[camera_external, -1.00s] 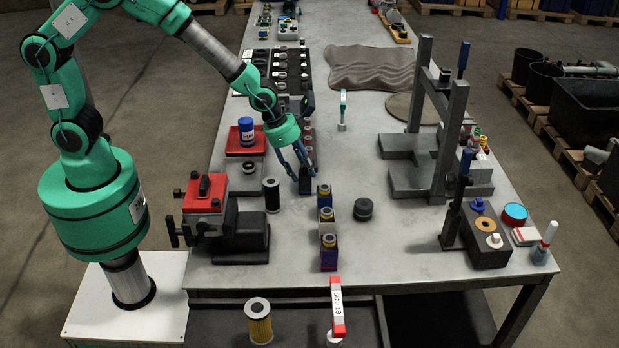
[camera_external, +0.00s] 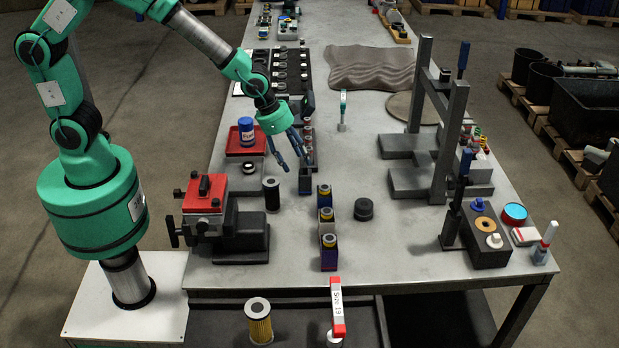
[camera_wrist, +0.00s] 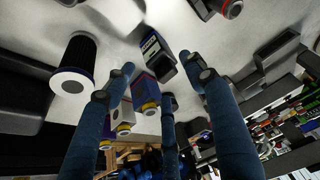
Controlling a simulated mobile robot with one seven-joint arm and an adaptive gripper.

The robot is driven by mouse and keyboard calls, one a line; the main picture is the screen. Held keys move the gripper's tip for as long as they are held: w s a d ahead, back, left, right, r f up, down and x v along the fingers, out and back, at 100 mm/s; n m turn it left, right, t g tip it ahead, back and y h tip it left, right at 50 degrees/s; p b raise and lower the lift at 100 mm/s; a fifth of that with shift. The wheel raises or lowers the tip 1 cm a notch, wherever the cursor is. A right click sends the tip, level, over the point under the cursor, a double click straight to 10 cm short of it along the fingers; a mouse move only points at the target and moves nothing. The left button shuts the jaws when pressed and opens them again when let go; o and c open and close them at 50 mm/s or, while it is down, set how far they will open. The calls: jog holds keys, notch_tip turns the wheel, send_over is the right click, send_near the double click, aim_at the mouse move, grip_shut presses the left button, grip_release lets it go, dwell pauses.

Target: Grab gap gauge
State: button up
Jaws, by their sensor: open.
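A small dark block with a blue-and-white label, which looks like the gap gauge, lies on the bench below my gripper in the wrist view (camera_wrist: 158,48). It is probably the dark upright piece in the external view (camera_external: 305,181), but I cannot be sure. My three-fingered gripper (camera_external: 292,164) is open and empty, just above and to the left of that piece. In the wrist view the fingertips (camera_wrist: 157,66) are spread with the labelled block beyond them, apart from it as far as I can tell.
Several small coloured boxes (camera_external: 327,230) stand in a row in front. A black cylinder (camera_external: 272,195) and a red-topped vise (camera_external: 205,195) are to the left. A dark round puck (camera_external: 363,209) is to the right, with a grey press frame (camera_external: 447,150) beyond.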

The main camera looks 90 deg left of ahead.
jog(key=p+v, duration=0.1)
jog(key=v, duration=0.8)
jog(key=shift+w+b, duration=0.3)
jog(key=shift+b, duration=0.05)
dwell(1.0)
jog(key=b, duration=0.1)
send_near(305, 179)
jog(key=shift+w+a+f, duration=0.7)
jog(key=shift+a+f, duration=0.1)
jog(key=shift+a, duration=0.2)
jog(key=shift+b+x, duration=0.8)
jog(key=shift+x, duration=1.8)
